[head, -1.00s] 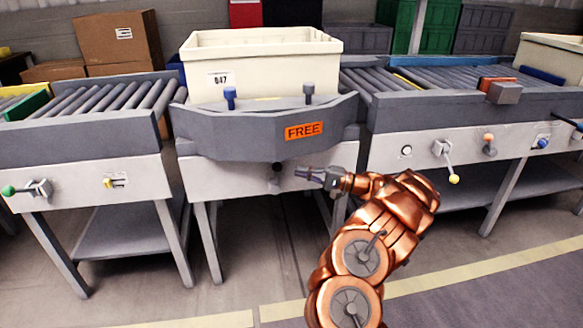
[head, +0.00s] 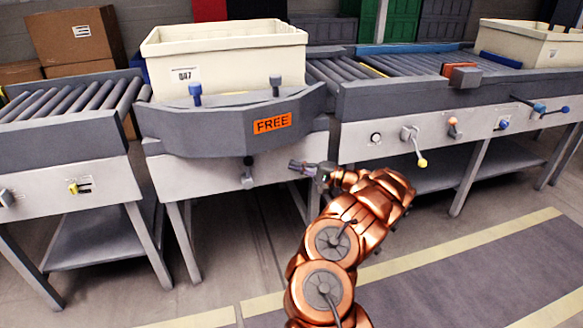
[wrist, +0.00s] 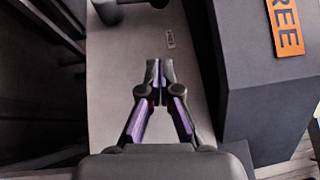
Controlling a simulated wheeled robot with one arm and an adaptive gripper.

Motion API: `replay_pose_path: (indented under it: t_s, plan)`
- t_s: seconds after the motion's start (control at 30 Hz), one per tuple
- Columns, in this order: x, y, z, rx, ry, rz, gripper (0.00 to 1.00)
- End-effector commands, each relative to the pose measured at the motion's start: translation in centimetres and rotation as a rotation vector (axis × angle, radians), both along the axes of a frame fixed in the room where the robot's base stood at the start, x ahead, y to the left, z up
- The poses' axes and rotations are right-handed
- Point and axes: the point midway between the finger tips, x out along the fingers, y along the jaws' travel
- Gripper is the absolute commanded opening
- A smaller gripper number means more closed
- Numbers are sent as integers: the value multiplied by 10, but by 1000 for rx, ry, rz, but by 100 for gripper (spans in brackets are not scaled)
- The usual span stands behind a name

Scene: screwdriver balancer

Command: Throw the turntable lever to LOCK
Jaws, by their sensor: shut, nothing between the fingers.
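The turntable is a grey angled housing (head: 225,125) with an orange FREE sign (head: 272,122). Below it, on the pale front panel, a dark lever (head: 247,174) hangs down from its pivot. My gripper (head: 294,166) is to the right of this lever, apart from it, with its fingers pointing left. In the wrist view, my gripper (wrist: 158,68) is shut and empty, close to the pale panel. A dark rod at the top edge there (wrist: 112,11) looks like the lever, partly cut off. The FREE sign (wrist: 287,25) appears sideways at right.
A cream bin (head: 225,65) marked 047 sits on the turntable, behind a blue-topped pin (head: 195,92) and a dark pin (head: 276,85). The right conveyor's panel carries a yellow-tipped lever (head: 415,146) and blue-knobbed controls (head: 540,107). Open floor lies in front.

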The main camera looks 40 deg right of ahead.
Motion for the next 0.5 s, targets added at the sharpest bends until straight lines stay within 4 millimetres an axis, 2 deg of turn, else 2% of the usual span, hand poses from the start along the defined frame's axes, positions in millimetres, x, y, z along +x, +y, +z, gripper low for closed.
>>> replay_pose_path:
  t_s: [0.4, 0.5]
  plan:
    - [62, 42, 6, 3, -1, 6, 0]
    - [66, 50, 9, 3, -2, 2, 0]
